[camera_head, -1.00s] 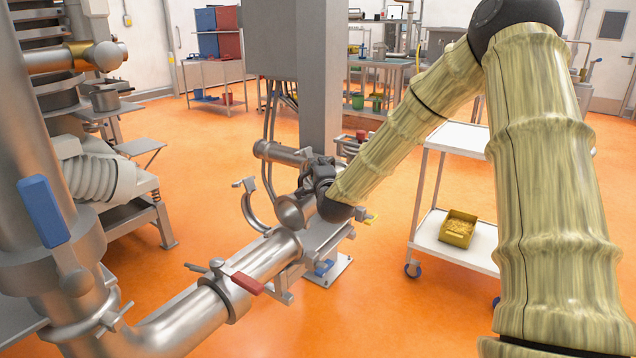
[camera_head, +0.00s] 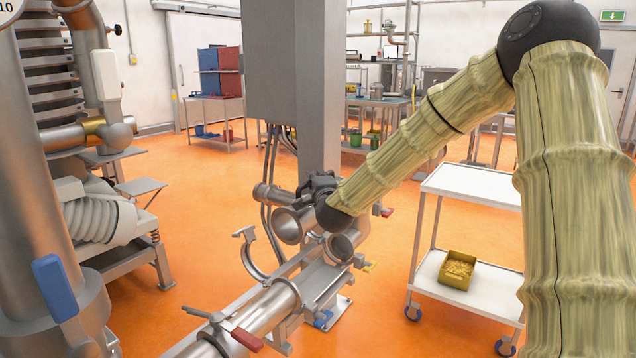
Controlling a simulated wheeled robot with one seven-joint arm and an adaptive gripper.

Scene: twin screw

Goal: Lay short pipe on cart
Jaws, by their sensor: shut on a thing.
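The short pipe (camera_head: 289,226) is a shiny metal piece whose round open end shows just left of my wrist. My gripper (camera_head: 319,186) is dark and shut on it, holding it above the pipe line; its fingertips are mostly hidden behind my wrist and the pipe. The white cart (camera_head: 474,184) stands to the right, partly behind my upper arm. The visible part of its top shelf is bare. My gripper and the pipe are left of the cart, apart from it.
Below my gripper are a fixed pipe opening (camera_head: 341,246), a long pipe (camera_head: 268,310) with a red-handled clamp (camera_head: 246,339), and an open clamp ring (camera_head: 252,258). A grey column (camera_head: 319,90) stands close behind. A yellow bin (camera_head: 457,269) sits on the cart's lower shelf. Orange floor separates line and cart.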

